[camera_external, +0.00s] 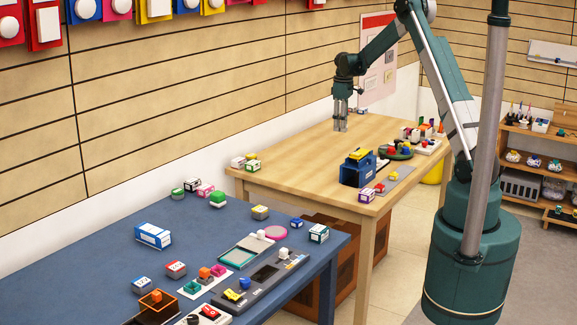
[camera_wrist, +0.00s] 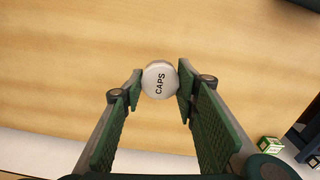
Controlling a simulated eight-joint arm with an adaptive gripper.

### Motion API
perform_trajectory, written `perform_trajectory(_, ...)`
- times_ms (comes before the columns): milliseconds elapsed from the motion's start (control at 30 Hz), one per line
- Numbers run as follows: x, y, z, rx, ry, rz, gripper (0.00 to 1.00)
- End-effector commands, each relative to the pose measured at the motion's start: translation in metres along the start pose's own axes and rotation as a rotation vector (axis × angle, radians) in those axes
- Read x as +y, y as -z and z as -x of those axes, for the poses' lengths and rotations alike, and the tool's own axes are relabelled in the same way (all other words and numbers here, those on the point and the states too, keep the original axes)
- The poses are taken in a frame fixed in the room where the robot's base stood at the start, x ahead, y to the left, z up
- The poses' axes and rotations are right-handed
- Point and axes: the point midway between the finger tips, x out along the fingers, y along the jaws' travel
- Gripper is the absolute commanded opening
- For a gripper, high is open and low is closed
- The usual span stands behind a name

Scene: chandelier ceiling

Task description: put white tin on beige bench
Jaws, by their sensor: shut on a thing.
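In the external view my gripper (camera_external: 340,126) points down over the far part of the beige bench (camera_external: 290,148). The tin is too small there to make out clearly between the fingers. The bench's bare wood top (camera_wrist: 70,60) fills most of the wrist view behind the tin. I cannot tell whether the tin touches the bench or hangs just above it.
A blue holder (camera_external: 357,170) with yellow on top stands near the bench's front. Small boxes (camera_external: 246,163) sit at the left corner. The blue table (camera_external: 100,262) is cluttered. The bench's middle is clear.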

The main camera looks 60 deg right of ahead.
Motion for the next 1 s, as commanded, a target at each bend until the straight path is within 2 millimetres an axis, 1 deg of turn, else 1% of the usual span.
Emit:
perform_trajectory(33, 0.004, -0.002, 0.0, 0.0, 0.0, -0.006, 0.18)
perform_trajectory(133, 0.007, -0.004, -0.001, 0.0, 0.0, -0.011, 0.18)
perform_trajectory(433, 0.007, -0.004, -0.001, 0.0, 0.0, -0.011, 0.18)
perform_trajectory(567, 0.007, -0.004, -0.005, 0.0, 0.0, -0.011, 0.18)
perform_trajectory(667, 0.007, -0.004, -0.014, 0.0, 0.0, -0.011, 0.18)
perform_trajectory(900, 0.007, -0.004, -0.048, 0.0, 0.0, -0.011, 0.18)
perform_trajectory(1000, 0.007, -0.004, -0.057, 0.0, 0.0, -0.011, 0.18)
